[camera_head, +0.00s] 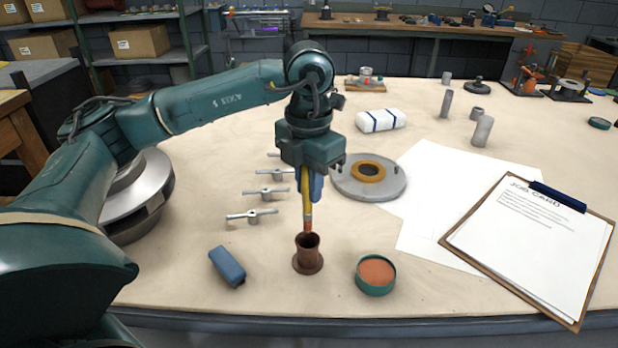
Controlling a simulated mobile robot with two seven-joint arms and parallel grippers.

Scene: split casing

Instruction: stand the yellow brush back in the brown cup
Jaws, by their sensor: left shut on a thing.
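The brown cup (308,262) stands upright on the table near its front edge, on a wide foot. My left gripper (309,192) is directly above it, pointing down, shut on the yellow brush (306,204). The brush hangs about upright, with its reddish-brown lower end at the cup's mouth. I cannot tell whether the tip is just inside the rim or just above and behind it. The upper part of the brush is hidden by the gripper. My right gripper is not in view.
A blue block (228,266) lies left of the cup, and a round green tin with orange-brown contents (376,273) stands to the right. Several T-shaped metal pieces (252,216) lie behind left. A grey disc (387,190) lies behind right, and a clipboard (530,240) lies far right.

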